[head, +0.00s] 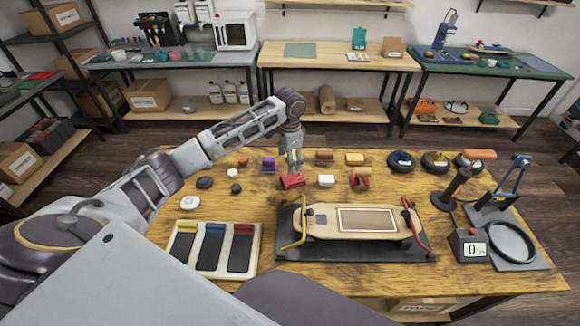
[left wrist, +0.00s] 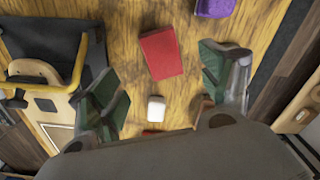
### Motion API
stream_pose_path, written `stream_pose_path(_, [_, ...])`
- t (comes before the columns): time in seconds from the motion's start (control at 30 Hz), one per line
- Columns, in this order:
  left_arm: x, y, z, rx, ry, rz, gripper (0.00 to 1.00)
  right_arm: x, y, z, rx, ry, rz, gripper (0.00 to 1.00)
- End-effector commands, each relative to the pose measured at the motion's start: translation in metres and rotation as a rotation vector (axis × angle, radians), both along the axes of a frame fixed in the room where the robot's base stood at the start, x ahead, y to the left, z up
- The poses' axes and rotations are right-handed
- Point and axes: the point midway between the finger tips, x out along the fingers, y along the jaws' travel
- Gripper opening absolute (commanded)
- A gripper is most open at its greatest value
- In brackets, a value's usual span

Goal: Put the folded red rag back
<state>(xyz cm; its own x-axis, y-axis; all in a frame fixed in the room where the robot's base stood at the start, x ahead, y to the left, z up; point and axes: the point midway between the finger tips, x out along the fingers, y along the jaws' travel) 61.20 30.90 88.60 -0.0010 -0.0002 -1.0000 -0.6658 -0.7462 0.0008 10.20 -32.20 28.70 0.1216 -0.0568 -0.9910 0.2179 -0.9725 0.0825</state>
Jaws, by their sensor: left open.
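The folded red rag (head: 292,181) lies on the wooden table, behind the skateboard deck. It shows as a flat red rectangle in the left wrist view (left wrist: 161,53). My left gripper (head: 294,164) points down just above and behind the rag in the head view. In the left wrist view its two fingers (left wrist: 167,85) are spread wide and nothing is between their tips; the rag lies beyond them, apart from both. My right gripper is not in view.
A white block (head: 326,181) and a red-and-tan item (head: 360,179) lie right of the rag. A purple block (head: 268,163) is behind left. The skateboard deck (head: 322,221) sits clamped on a black mat in front. A strip tray (head: 250,262) stands front left.

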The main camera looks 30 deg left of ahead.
Motion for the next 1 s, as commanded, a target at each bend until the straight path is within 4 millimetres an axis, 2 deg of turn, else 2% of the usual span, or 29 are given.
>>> stream_pose_path(0.23, [0.000,0.000,0.016,0.000,-0.001,0.000,0.79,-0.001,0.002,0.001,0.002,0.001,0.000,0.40])
stream_pose_path(1.0, [0.000,0.000,0.017,0.001,-0.001,0.000,0.79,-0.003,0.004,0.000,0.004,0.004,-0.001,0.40])
